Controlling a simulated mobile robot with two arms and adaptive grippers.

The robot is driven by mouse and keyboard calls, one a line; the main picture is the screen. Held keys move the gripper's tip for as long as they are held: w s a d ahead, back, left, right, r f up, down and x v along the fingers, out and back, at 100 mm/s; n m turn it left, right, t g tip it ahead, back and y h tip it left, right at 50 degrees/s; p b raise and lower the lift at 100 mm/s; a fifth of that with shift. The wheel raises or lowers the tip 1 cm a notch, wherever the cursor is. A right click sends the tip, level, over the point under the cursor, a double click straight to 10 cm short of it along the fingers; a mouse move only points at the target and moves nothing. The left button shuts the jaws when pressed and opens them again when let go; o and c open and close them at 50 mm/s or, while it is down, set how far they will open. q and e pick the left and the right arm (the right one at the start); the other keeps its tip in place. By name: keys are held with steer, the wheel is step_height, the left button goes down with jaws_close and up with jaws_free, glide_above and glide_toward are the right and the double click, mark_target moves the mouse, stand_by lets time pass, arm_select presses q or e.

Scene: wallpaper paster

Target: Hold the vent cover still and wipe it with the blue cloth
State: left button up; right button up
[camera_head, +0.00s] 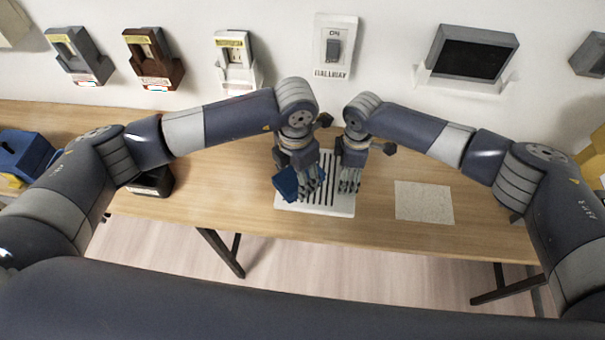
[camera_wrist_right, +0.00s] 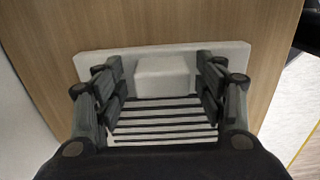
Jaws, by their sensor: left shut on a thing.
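The vent cover (camera_head: 337,208) is a white plate with dark slots, lying flat on the table. It also shows in the right wrist view (camera_wrist_right: 92,64), with a raised white block (camera_wrist_right: 163,76) at one end. My left gripper (camera_head: 306,188) is shut on the blue cloth (camera_head: 286,184), over the left part of the cover; whether the cloth touches the slats I cannot tell. My right gripper (camera_head: 349,186) is over the right part of the cover. In the wrist view its fingers (camera_wrist_right: 162,90) stand apart on both sides of the block, with gaps showing.
The wooden table (camera_head: 230,220) has a pale square sheet (camera_head: 424,202) right of the cover. A dark box (camera_head: 153,181) stands at the left, and a blue object (camera_head: 22,155) at the far left. Several devices and a wall switch (camera_head: 334,50) hang on the wall behind.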

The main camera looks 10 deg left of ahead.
step_height(320, 180, up, 12)
stand_by(0.6)
steer(key=shift+s, duration=0.1)
